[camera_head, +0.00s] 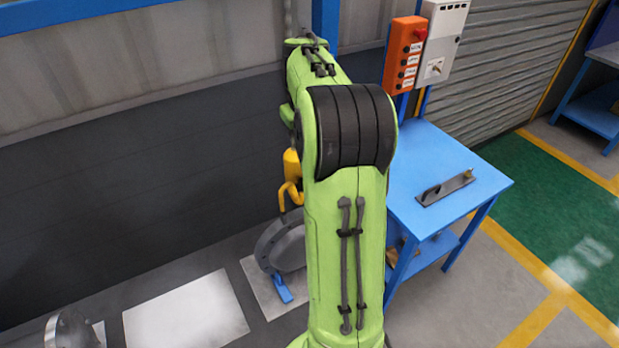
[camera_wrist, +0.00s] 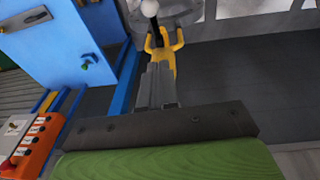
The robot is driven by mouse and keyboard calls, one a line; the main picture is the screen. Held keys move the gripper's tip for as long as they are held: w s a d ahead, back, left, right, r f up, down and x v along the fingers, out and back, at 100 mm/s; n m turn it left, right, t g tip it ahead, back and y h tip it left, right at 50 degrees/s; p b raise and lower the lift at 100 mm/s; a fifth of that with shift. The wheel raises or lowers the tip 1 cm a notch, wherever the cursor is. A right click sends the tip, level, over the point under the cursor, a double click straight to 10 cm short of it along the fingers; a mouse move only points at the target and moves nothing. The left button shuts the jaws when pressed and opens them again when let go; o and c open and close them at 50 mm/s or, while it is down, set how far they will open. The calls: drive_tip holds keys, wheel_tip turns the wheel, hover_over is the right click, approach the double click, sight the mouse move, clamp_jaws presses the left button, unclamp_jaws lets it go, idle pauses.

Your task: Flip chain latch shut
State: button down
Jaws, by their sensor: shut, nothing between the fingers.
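My gripper (camera_wrist: 156,72) shows in the wrist view with its grey fingers together and nothing between them. Just beyond the fingertips is a yellow hook (camera_wrist: 163,57) with two prongs; I cannot tell whether the fingers touch it. A dark rod with a pale ball end (camera_wrist: 149,8) stands between the prongs. In the head view the yellow hook (camera_head: 291,163) hangs above the grey flanged shell (camera_head: 281,245), left of my green arm. My arm hides the gripper there. The chain (camera_head: 288,15) shows faintly at the top. I cannot make out the latch itself or its position.
A blue table (camera_head: 440,165) with a dark metal bracket (camera_head: 445,188) stands to the right. An orange control box (camera_head: 403,55) is mounted behind it. A blue clamp (camera_head: 282,288) sits at the shell's foot. A pale plate (camera_head: 185,312) lies bare at lower left.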

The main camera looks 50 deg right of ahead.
drive_tip(key=f, duration=0.4)
drive_tip(key=d+f, duration=0.1)
drive_tip(key=f, duration=0.6)
drive_tip(key=shift+d+f, duration=0.15)
drive_tip(key=shift+f, duration=0.15)
drive_tip(key=shift+s+f, duration=0.25)
drive_tip(key=shift+f, duration=0.15)
drive_tip(key=shift+w+f, duration=0.1)
drive_tip(key=shift+w, duration=0.05)
